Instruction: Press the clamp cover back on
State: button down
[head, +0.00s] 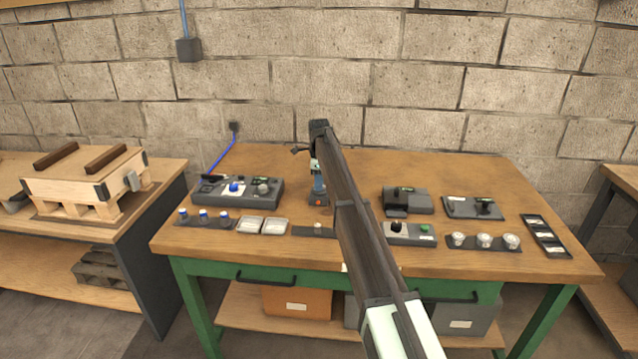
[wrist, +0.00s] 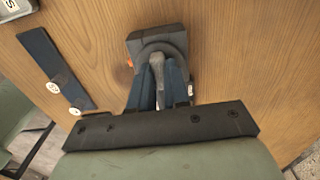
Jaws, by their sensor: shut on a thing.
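My gripper (head: 318,181) points down over a small dark grey fixture (head: 318,200) with an orange spot, near the middle of the table. In the wrist view its two blue fingers (wrist: 164,72) are closed around a grey upright piece (wrist: 172,74). That piece rises at the dark grey fixture with a rounded collar (wrist: 150,40). I cannot tell whether the piece is the clamp cover, or whether it is seated or apart from the fixture. The fingers and wrist bracket hide its lower side.
A dark strip (head: 300,231) lies just in front of the fixture. To the left stand a control box (head: 215,192) and two shallow trays (head: 273,226). To the right are a dark block (head: 415,198), a button box (head: 408,238) and a slotted rack (head: 546,236). Bare wood lies behind.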

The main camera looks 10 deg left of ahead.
jog(key=c, duration=0.5)
grip_release()
jog(key=shift+c, duration=0.2)
jog(key=shift+r, duration=0.15)
jog(key=shift+r, duration=3.4)
grip_shut()
